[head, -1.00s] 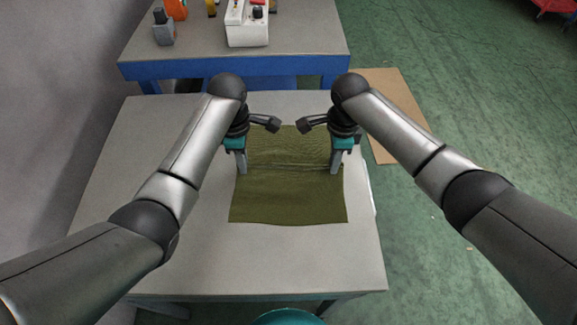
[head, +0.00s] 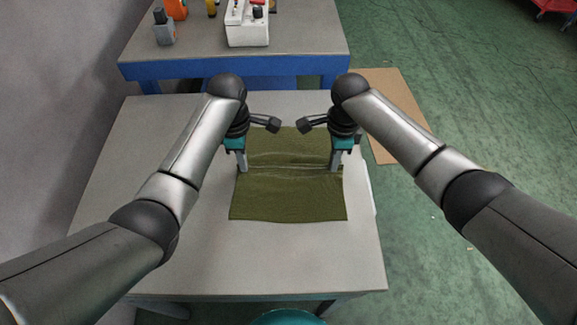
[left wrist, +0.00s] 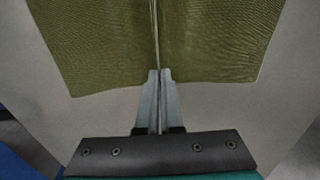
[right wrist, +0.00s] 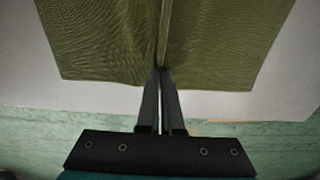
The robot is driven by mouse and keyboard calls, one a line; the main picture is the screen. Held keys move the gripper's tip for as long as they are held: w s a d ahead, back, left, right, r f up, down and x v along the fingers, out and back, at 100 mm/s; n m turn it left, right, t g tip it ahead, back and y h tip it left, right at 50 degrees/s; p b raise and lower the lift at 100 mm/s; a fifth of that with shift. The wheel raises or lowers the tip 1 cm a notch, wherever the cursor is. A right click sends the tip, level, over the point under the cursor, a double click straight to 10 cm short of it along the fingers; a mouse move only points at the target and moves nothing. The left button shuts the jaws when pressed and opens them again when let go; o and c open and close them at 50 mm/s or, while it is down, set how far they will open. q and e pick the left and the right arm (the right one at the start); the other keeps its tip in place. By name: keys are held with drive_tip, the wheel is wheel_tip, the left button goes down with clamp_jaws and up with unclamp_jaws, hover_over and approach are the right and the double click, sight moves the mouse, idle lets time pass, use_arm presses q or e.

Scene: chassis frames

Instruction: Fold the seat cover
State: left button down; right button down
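The olive-green seat cover (head: 288,198) lies spread on the grey table. A raised crease runs across its middle from left edge to right edge. My left gripper (head: 243,169) is at the left end of this crease. In the left wrist view its fingers (left wrist: 158,78) are close together with the cover's ridge pinched between the tips. My right gripper (head: 333,168) is at the right end of the crease. In the right wrist view its fingers (right wrist: 162,74) are likewise closed on the ridge. Part of the cover's far side edges is hidden behind the grippers.
A brown sheet (head: 392,90) lies on the green floor at the right.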

use_arm(q)
drive_tip(key=shift+s, duration=0.1)
use_arm(e)
drive_tip(key=shift+s, duration=0.1)
